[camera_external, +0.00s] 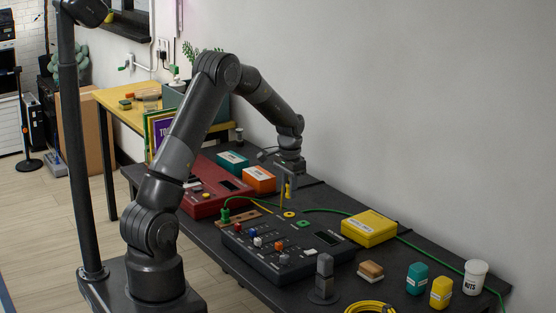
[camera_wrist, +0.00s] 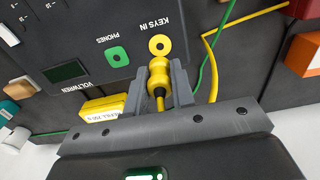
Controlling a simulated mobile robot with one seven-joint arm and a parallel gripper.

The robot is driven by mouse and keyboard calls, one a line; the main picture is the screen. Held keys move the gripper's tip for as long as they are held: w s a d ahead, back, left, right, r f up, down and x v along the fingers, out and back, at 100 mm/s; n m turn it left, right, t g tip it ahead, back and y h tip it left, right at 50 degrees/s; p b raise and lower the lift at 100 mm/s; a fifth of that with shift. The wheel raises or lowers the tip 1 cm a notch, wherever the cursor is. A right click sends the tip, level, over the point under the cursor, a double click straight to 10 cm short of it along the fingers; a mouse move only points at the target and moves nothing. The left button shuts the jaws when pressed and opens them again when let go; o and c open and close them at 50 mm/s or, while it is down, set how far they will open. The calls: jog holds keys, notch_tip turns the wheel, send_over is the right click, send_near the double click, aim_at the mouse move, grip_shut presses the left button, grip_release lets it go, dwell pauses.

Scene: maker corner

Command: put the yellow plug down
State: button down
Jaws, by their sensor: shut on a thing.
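My gripper (camera_external: 287,180) is shut on the yellow plug (camera_external: 288,192) and holds it above the dark control panel (camera_external: 262,262). In the wrist view the yellow plug (camera_wrist: 158,75) sits between the two grey fingers of my gripper (camera_wrist: 158,82), with a yellow cable at its near end. Its far end points toward the yellow ring socket (camera_wrist: 159,45) marked KEYS IN. The plug appears apart from the socket, but the exact gap is hard to tell. The socket also shows in the external view (camera_external: 289,215), below the plug.
A green socket (camera_wrist: 117,56) marked PHONES lies beside the yellow one. A green plug (camera_external: 225,215) stands on a brown strip at the panel's left. A yellow box (camera_external: 369,229), an orange box (camera_external: 259,179) and a red device (camera_external: 208,197) are nearby. A green cable (camera_external: 335,210) runs behind.

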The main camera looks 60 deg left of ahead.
jog(key=shift+w, duration=0.1)
jog(key=w+d, duration=0.5)
jog(key=w, duration=0.4)
send_over(309, 213)
notch_tip(309, 213, down, 6)
jog(key=shift+a+f, duration=0.1)
jog(key=shift+f, duration=2)
jog(key=shift+f, duration=0.1)
jog(key=shift+f, duration=0.5)
jog(key=c, duration=1.2)
grip_release()
jog(key=shift+c, duration=0.2)
